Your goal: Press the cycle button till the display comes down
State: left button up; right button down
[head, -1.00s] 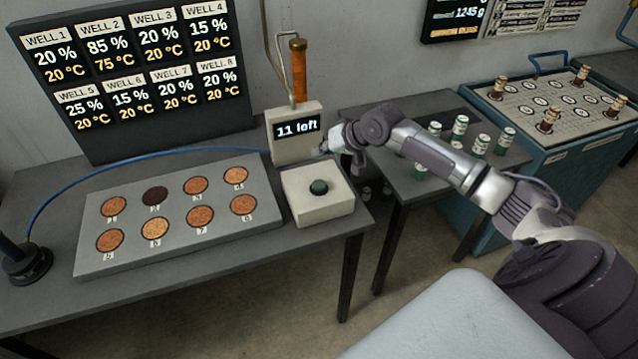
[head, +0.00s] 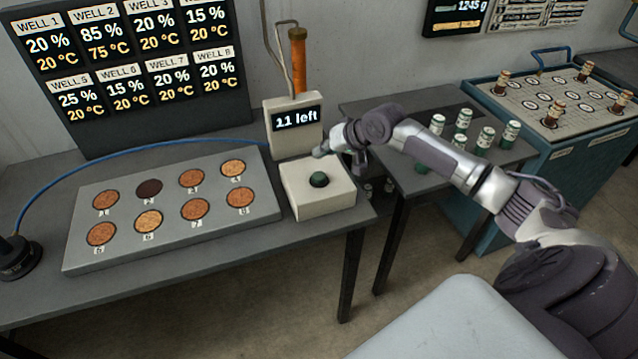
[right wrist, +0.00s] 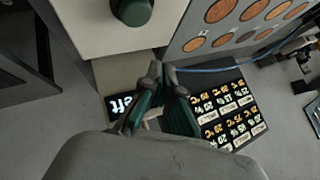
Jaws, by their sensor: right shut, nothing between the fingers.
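The dark green round cycle button (head: 319,179) sits on a cream box (head: 322,204) at the right end of the grey table. It also shows at the top of the right wrist view (right wrist: 132,10). Behind the box a small display (head: 297,118) reads "11 left". My right gripper (head: 322,152) is shut and empty, above the back of the box, behind the button and apart from it. In the right wrist view its fingers (right wrist: 158,72) point toward the box and partly cover the display. My left gripper is not in view.
A grey block with numbered wells (head: 172,250) stands left of the box. A large board (head: 140,95) behind lists well percentages and temperatures. A blue cable (head: 90,165) crosses the table. Green-and-white vials (head: 463,119) stand on the side table to the right.

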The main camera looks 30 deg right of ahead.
aim_at(321, 176)
notch_tip(321, 176, down, 3)
jog(key=shift+r+b, duration=0.1)
jog(key=shift+b, duration=0.8)
jog(key=shift+f, duration=0.9)
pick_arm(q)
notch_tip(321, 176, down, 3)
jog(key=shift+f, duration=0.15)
pick_arm(e)
jog(key=shift+f, duration=0.15)
jog(key=shift+f, duration=0.3)
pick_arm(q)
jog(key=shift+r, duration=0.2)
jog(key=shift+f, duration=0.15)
pick_arm(e)
jog(key=shift+f, duration=0.6)
jog(key=shift+r, duration=0.1)
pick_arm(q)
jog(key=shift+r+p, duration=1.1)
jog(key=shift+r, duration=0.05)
pick_arm(e)
jog(key=shift+r, duration=0.95)
